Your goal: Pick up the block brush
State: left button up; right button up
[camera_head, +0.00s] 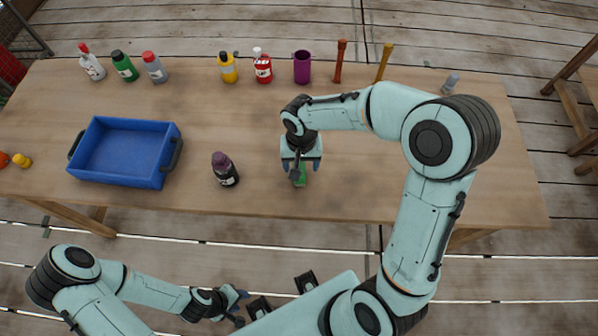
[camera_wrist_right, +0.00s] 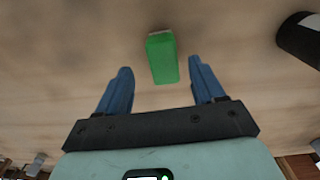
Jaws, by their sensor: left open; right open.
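The block brush (camera_head: 301,178) is a small green block on the wooden table, near its front edge, partly hidden under my right gripper in the head view. In the right wrist view the green block brush (camera_wrist_right: 162,58) shows a pale strip at its far end and lies between the lines of the two blue fingers. My right gripper (camera_head: 297,172) is open above it, and its fingers (camera_wrist_right: 160,82) do not touch it. My left gripper (camera_head: 240,300) is open and empty, low in front of the table.
A dark bottle with a purple cap (camera_head: 225,169) stands left of the brush. A blue crate (camera_head: 124,178) is further left. Several bottles, a purple cup (camera_head: 302,67) and wooden handles (camera_head: 340,62) line the back.

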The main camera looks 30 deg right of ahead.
jog(key=f, duration=0.5)
jog(key=shift+w+a+f, duration=0.1)
jog(key=shift+w+f, duration=0.15)
jog(key=shift+f, duration=0.15)
jog(key=c, duration=1.1)
